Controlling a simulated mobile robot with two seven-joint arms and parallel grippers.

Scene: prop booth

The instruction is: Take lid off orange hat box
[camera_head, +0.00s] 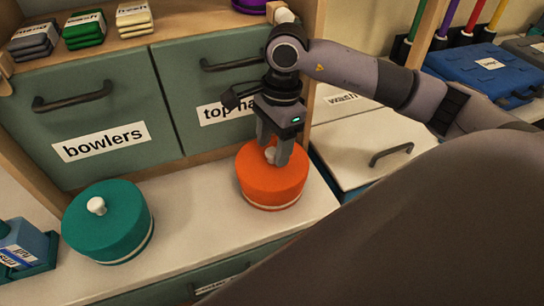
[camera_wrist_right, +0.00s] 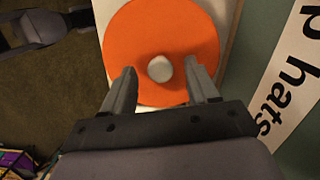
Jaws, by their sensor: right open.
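The orange hat box (camera_head: 272,185) stands on the white counter, with its orange lid (camera_wrist_right: 150,30) on and a pale round knob (camera_wrist_right: 160,69) at the lid's middle. In the head view the knob is partly hidden by the fingers. My right gripper (camera_head: 272,155) is over the lid, pointing down. In the right wrist view its two fingers (camera_wrist_right: 161,75) are open, one on each side of the knob, with gaps between them and it. I cannot tell how far the fingertips are above the lid. My left gripper is not in view.
A teal hat box (camera_head: 108,222) with a white knob stands to the left on the counter (camera_head: 195,215). Drawers labelled "bowlers" (camera_head: 85,120) and "top hats" (camera_head: 205,85) rise behind. A white-topped unit with a dark handle (camera_head: 390,153) is at right. The counter between the boxes is clear.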

